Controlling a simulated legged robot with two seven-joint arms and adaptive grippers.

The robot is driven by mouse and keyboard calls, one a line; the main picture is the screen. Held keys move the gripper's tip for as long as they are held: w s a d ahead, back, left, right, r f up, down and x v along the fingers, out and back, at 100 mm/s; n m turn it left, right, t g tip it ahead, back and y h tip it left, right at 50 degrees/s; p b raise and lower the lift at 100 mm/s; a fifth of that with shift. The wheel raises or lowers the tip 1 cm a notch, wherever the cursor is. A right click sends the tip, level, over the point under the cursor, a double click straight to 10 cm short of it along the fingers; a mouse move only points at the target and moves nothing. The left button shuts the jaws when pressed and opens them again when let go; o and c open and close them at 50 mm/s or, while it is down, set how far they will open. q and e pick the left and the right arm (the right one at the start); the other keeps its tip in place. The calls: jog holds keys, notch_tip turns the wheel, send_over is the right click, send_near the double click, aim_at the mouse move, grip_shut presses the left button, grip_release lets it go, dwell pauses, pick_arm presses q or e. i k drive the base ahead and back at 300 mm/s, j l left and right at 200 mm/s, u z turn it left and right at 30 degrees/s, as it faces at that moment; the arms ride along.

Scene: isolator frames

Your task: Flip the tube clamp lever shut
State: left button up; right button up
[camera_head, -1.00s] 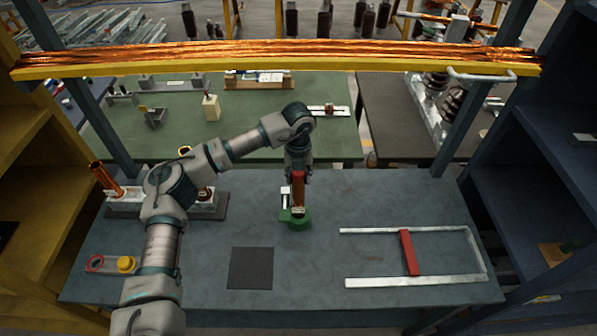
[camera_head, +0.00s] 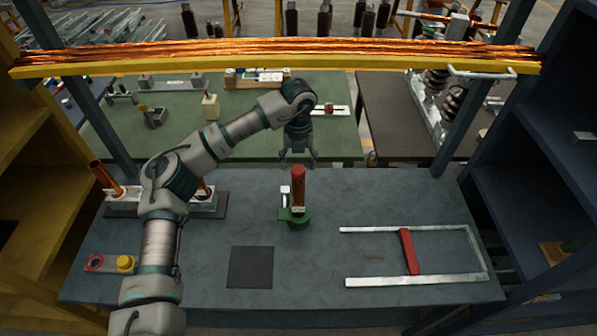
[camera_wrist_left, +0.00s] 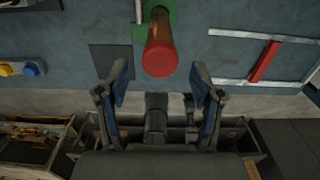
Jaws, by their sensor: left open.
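The tube clamp has a green round base (camera_head: 297,218) on the blue-grey table. A red-brown tube (camera_head: 298,187) stands upright in it. A white lever (camera_head: 285,195) stands upright at the clamp's left side, apart from the gripper. My left gripper (camera_head: 298,164) is open and empty above and behind the tube, fingers pointing down. In the left wrist view the open fingers (camera_wrist_left: 159,90) lie either side of the tube's red end (camera_wrist_left: 160,57), with a gap to it. The green base (camera_wrist_left: 170,14) is partly hidden behind the tube. My right gripper is not in view.
A dark square mat (camera_head: 251,268) lies front centre. A metal frame with a red bar (camera_head: 409,252) lies at right. A yellow and red part (camera_head: 125,263) lies front left. Copper tubes in a metal holder (camera_head: 125,203) stand at back left. A copper-loaded yellow beam (camera_head: 280,64) crosses above.

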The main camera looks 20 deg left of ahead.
aim_at(284, 213)
jog(key=k, duration=1.5)
